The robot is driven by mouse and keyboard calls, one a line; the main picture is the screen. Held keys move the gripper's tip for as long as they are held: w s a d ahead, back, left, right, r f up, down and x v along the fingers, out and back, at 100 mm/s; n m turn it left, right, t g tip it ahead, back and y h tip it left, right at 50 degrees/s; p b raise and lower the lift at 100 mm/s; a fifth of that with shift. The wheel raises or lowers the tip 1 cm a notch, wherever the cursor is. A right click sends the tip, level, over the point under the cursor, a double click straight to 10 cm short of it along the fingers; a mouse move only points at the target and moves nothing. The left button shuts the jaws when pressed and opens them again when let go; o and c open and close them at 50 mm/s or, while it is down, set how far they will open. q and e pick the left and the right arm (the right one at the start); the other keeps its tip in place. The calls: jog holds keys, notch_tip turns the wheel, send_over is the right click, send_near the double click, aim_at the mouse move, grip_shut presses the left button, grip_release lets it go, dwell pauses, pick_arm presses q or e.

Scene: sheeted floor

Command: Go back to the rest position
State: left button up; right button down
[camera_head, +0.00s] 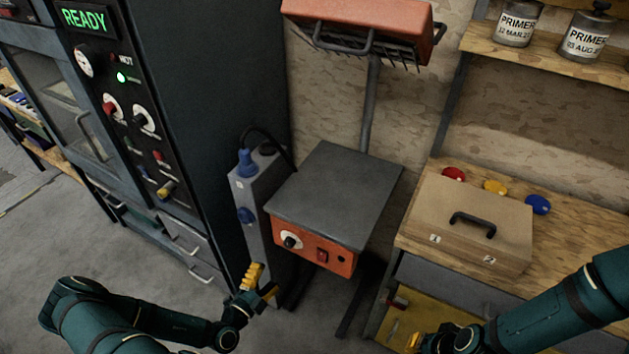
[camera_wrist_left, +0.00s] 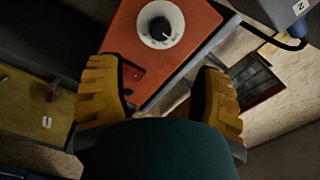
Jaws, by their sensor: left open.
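My left gripper (camera_head: 258,283) has yellow fingers and is in the lower middle of the head view. It is in front of and below the orange control box (camera_head: 325,258) with its white knob (camera_head: 291,241) and red switch (camera_head: 322,255). In the left wrist view the left gripper (camera_wrist_left: 160,98) has its fingers spread, with nothing held between them. The knob (camera_wrist_left: 160,32) and the box front (camera_wrist_left: 190,40) show beyond the fingers. My right gripper (camera_head: 432,343) is at the bottom edge of the head view, partly cut off, near the yellow drawer. Its fingers are not clear.
A dark oven cabinet (camera_head: 215,110) reading READY stands at left. A grey box with a blue plug (camera_head: 246,165) stands beside the control box. A wooden bench (camera_head: 405,240) at right bears a tan case (camera_head: 470,215). Bare floor (camera_head: 60,225) lies at lower left.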

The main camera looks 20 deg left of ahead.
pick_arm(q)
jog(key=s+d+r+m+g+h, duration=0.25)
jog(key=d+m+g+h, duration=0.55)
jog(key=d+m+h, duration=0.65)
jog(key=s+d+m+g+y, duration=0.4)
jog(key=s+m+g, duration=0.15)
jog(key=m, duration=0.85)
jog(key=s+d+m+g+y, duration=0.4)
jog(key=m+g, duration=0.3)
jog(key=m, duration=0.8)
jog(key=w+r+m+t+y, duration=0.4)
jog(key=w+m, duration=0.3)
jog(key=m, duration=0.6)
jog(key=shift+d+r, duration=0.15)
jog(key=shift+r, duration=0.15)
